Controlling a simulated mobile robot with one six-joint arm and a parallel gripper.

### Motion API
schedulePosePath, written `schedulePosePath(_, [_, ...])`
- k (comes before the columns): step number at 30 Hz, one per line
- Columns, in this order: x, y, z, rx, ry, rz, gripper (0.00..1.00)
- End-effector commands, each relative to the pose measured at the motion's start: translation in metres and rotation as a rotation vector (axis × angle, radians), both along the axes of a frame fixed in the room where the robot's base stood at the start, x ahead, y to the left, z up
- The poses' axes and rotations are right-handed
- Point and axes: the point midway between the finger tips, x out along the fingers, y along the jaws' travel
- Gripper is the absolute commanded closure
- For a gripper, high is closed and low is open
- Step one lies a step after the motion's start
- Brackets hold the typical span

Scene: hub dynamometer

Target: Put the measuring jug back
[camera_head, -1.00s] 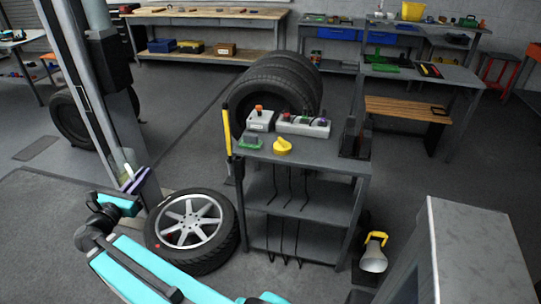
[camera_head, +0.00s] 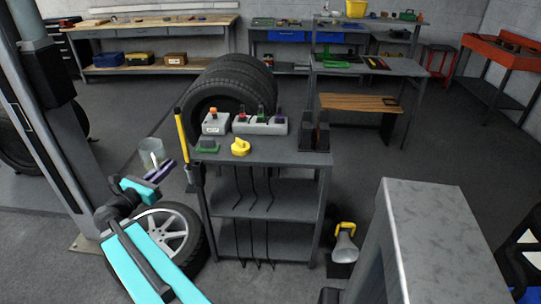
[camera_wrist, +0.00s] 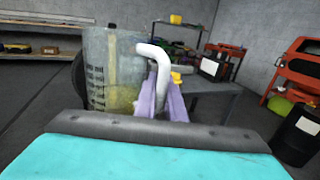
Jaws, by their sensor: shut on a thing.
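The measuring jug (camera_head: 151,152) is a clear, greyish upright vessel with dark markings, seen in the head view left of the trolley. It shows large in the wrist view (camera_wrist: 112,70), with a pale curved handle (camera_wrist: 154,52) on its right. My gripper (camera_head: 158,172) has purple fingers, shut on the jug's handle and holding it up in the air. The fingers also show in the wrist view (camera_wrist: 168,98), where the handle hides part of them. A little yellowish colour shows low in the jug; I cannot tell whether it is contents or background.
A wheel (camera_head: 170,235) lies below my arm. Tyres (camera_head: 215,92) stand behind the trolley. A grey cabinet (camera_head: 430,220) is front right.

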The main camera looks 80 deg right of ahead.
Motion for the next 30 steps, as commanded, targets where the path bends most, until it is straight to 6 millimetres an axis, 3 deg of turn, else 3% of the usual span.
schedulePosePath(12, [-0.084,-0.058,-0.012,-0.002,-0.001,-0.157,1.0])
schedulePosePath(30, [-0.214,-0.116,-0.026,-0.004,0.001,-0.377,1.0])
